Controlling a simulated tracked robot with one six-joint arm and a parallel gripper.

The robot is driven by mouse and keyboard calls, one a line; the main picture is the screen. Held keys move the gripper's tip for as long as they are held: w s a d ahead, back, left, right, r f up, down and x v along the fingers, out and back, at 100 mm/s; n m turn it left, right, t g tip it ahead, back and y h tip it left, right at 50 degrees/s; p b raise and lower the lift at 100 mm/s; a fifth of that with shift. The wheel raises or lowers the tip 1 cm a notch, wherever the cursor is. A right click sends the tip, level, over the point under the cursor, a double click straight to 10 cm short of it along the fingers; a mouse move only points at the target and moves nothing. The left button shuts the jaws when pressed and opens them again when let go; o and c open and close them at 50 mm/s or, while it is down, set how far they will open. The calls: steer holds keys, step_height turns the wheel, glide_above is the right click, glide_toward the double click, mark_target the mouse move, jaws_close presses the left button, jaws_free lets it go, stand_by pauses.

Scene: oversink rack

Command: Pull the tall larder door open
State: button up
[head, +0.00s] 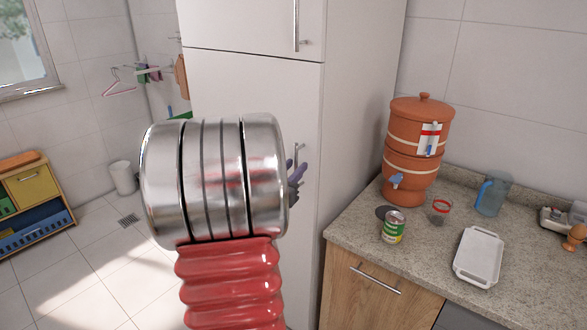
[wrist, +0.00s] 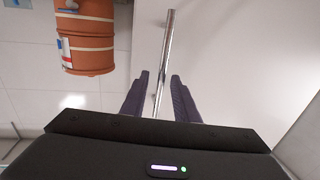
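The tall larder door (head: 255,92) is the white lower door of the cabinet, and it looks shut. Its upright metal handle (head: 298,152) is partly hidden behind my arm and gripper. My gripper (head: 296,174) is at the handle, with its purple fingers just visible past my arm. In the wrist view the handle (wrist: 168,40) runs between the two fingers of my gripper (wrist: 160,75). The fingers are apart, one on each side of the bar, with visible gaps. I cannot tell how deep the bar sits between them.
An upper cabinet door (head: 240,25) with its own handle is above. At right, a stone counter (head: 345,235) bears a clay water filter (head: 413,140), a can (head: 393,227), a glass jar, a blue-handled jug and a white tray (head: 479,257). Tiled floor (head: 95,270) is open at left.

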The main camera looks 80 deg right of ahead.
steer(key=shift+c, duration=0.7)
jaws_close()
